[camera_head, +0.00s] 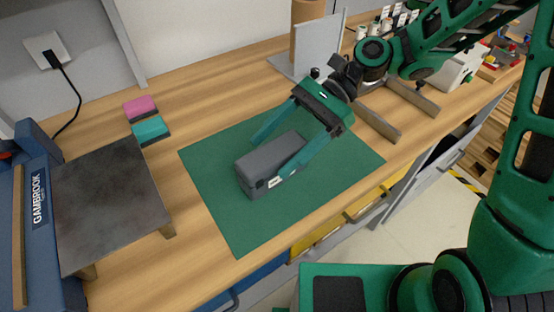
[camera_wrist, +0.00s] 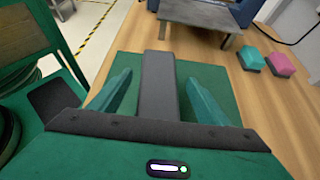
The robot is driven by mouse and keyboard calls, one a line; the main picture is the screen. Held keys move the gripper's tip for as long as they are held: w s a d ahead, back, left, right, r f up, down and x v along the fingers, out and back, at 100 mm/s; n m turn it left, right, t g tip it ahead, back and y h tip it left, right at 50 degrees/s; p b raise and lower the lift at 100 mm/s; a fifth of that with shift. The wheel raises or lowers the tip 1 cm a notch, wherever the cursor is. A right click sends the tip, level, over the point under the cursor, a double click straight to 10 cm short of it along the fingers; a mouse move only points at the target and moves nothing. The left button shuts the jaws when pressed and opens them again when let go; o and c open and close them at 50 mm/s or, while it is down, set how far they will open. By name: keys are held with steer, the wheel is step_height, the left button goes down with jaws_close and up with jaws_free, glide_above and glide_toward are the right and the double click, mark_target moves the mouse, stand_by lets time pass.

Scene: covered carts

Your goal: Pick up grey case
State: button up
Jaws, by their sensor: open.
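The grey case (camera_head: 265,167) is a long box lying on a green mat (camera_head: 215,205) on the wooden bench. My gripper (camera_head: 277,152) is open, with its teal fingers reaching down on either side of the case. In the wrist view the case (camera_wrist: 159,85) runs lengthwise between the two fingers (camera_wrist: 157,95), with a visible gap to each one. Whether the fingertips reach below the top of the case is hard to tell.
A dark metal plate on wooden feet (camera_head: 108,200) stands at the left beside a blue GAMBROOK machine (camera_head: 38,215). Pink (camera_head: 140,108) and teal (camera_head: 150,131) blocks lie behind it. A grey upright bracket (camera_head: 318,48) stands behind my gripper. Bare mat surrounds the case.

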steer(key=shift+s+a+f, duration=0.35)
steer(key=shift+a, duration=0.1)
steer(key=c, duration=1.6)
steer(key=shift+r, duration=0.1)
